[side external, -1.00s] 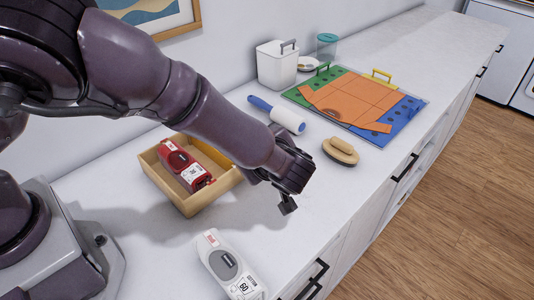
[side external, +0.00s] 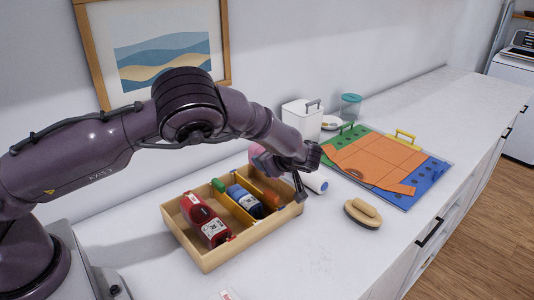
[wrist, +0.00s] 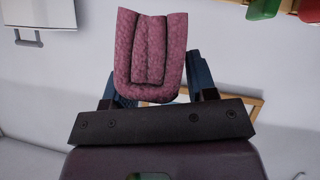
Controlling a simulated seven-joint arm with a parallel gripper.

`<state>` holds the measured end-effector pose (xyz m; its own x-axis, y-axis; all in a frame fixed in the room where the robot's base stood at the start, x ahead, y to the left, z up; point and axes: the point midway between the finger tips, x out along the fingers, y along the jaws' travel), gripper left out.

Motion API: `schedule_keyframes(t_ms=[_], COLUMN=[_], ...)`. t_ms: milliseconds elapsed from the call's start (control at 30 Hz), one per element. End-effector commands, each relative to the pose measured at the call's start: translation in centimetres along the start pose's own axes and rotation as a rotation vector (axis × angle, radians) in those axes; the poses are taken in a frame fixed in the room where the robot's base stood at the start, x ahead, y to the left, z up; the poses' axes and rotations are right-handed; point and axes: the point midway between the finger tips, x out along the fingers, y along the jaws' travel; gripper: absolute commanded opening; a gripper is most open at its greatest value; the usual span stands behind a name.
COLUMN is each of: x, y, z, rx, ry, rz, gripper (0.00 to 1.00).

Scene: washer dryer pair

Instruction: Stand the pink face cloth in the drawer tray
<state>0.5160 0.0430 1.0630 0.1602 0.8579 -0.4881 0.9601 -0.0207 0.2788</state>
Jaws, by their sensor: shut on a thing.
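The pink face cloth (wrist: 150,55) is folded and held between the fingers of my gripper (wrist: 158,90) in the wrist view. In the side view the cloth (side external: 262,160) shows partly behind my gripper (side external: 298,182), above the back right part of the wooden drawer tray (side external: 255,235). My gripper is shut on the cloth. My arm hides part of the tray's right end.
A lint roller (side external: 316,184) lies right of the tray, partly hidden by my gripper. A brush (side external: 362,213) and a colourful board (side external: 385,165) lie farther right. A white bin (side external: 302,118) stands behind. The counter in front of the tray is mostly clear.

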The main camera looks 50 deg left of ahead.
Motion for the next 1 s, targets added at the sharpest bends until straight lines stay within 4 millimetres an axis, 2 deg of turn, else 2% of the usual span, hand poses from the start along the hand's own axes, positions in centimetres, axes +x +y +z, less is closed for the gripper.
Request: schedule_keyframes(t_ms=[500,1000], x=[2.0,2.5], y=[-1.1,-1.4], z=[3.3,4.2], rx=[0.0,-0.002], ry=[0.002,0.001], rz=[-0.001,0.0], gripper=[0.29,0.29])
